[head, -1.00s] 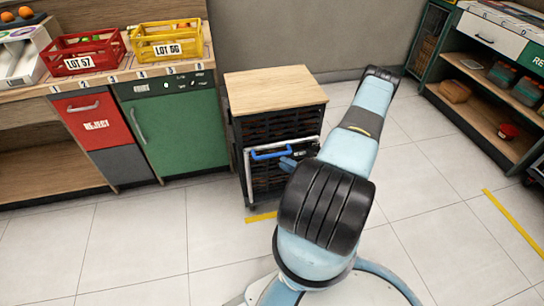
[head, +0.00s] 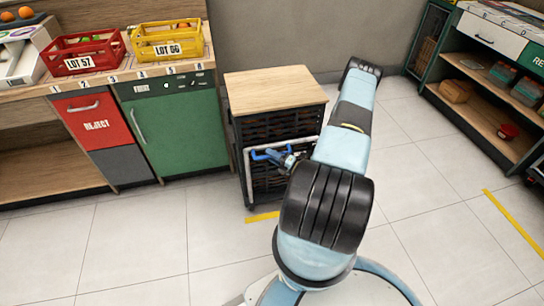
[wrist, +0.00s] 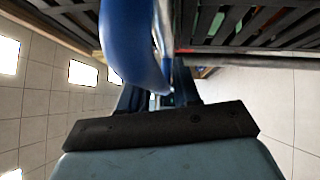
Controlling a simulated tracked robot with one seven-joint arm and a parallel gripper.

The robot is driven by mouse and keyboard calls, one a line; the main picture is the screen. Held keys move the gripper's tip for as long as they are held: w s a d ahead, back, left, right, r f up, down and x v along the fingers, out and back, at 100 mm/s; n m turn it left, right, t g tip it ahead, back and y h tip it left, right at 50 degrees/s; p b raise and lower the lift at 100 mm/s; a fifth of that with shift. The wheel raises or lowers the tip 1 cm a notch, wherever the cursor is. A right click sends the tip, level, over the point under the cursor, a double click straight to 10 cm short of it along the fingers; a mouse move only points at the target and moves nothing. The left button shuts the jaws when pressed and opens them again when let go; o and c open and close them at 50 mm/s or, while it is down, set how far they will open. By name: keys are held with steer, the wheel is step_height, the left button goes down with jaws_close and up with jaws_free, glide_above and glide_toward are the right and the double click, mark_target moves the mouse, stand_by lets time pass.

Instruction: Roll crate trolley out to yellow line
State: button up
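The crate trolley (head: 276,87) stands against the back wall, with a wooden top over dark slatted crates. Its pale frame carries a blue handle (head: 262,154) on the front. My gripper (head: 286,159) is at the right part of this handle. In the wrist view the blue handle (wrist: 133,45) looms large just before my gripper (wrist: 160,97), whose dark fingers stand apart; whether they touch the bar is unclear. A short yellow line (head: 262,217) lies on the floor at the trolley's front foot. Another, longer yellow line (head: 514,223) runs across the floor at right.
A counter with a red crate (head: 82,66), a yellow crate (head: 172,52) and a green cabinet (head: 178,132) stands close left of the trolley. A shelf unit (head: 480,110) stands at right. The tiled floor between the trolley and the right line is clear.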

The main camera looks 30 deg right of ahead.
jaws_close()
steer(key=shift+s, duration=0.1)
steer(key=shift+s+a, duration=0.2)
steer(key=shift+s, duration=0.45)
steer(key=shift+o, duration=1.2)
jaws_free()
steer(key=shift+w, duration=0.1)
steer(key=v, duration=1.4)
steer(key=shift+w+r, duration=0.1)
steer(key=shift+w, duration=0.05)
